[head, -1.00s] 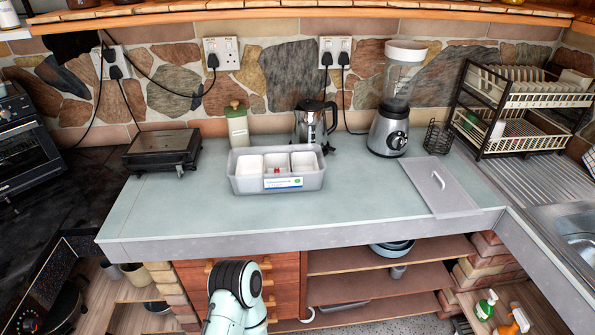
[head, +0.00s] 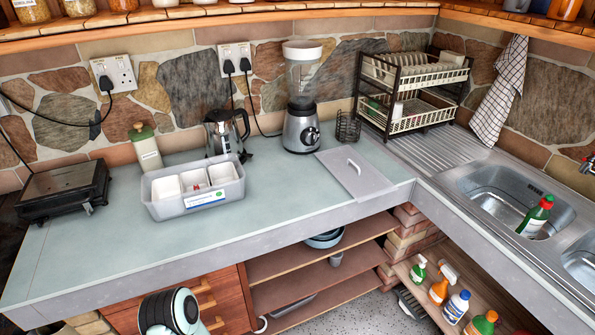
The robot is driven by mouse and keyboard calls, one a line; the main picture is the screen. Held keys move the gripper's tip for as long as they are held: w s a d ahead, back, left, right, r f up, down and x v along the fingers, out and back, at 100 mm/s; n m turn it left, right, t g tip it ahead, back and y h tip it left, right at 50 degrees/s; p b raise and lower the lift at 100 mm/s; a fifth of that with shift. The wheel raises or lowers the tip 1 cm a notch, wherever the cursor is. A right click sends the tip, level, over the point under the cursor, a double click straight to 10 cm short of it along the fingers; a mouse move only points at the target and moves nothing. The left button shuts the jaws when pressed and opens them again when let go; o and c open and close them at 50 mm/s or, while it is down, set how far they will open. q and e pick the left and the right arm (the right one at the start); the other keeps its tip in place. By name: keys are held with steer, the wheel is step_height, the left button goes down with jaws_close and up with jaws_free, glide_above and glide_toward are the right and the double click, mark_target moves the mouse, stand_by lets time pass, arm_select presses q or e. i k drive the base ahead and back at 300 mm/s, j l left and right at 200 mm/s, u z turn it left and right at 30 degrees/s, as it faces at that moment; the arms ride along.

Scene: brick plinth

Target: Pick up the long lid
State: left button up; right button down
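The long lid (head: 365,172) is a flat grey rectangular plate with a small handle on top. In the head view it lies flat on the right part of the counter, close to the front edge and the sink corner. A grey bin (head: 196,190) with several small white containers inside stands open on the counter, left of the lid and apart from it. Part of my own arm shows at the bottom left, below the counter edge. Neither of my grippers is in view.
A blender (head: 301,115) and a wire basket (head: 348,127) stand behind the lid, with a dish rack (head: 415,88) behind right. The sink (head: 505,195) is to the right. The counter (head: 285,205) between bin and lid is clear. A kettle (head: 227,134) stands behind the bin.

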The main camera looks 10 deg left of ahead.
mark_target(363, 180)
steer(key=l+u, duration=0.1)
steer(key=u, duration=0.65)
steer(key=i+l+u, duration=0.1)
steer(key=l+u, duration=0.7)
steer(key=l, duration=0.2)
